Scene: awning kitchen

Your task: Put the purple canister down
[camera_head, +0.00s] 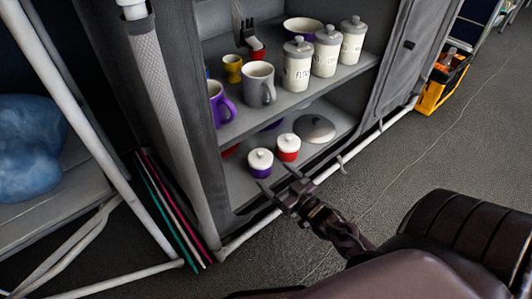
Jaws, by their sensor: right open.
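The purple canister (261,171), with a white upper part and lid, stands upright on the lower shelf (240,190) of the grey cabinet. My right gripper (277,177) is just in front of the shelf, close to the canister. Its fingers are apart and nothing shows between them. Whether a fingertip touches the canister is too small to tell. My left gripper is out of view.
A red canister (288,148) stands right beside the purple one, with a grey round lid (314,128) farther right. The upper shelf holds mugs, white jars (298,65) and a bowl (303,27). White frame poles (374,133) run along the cabinet front.

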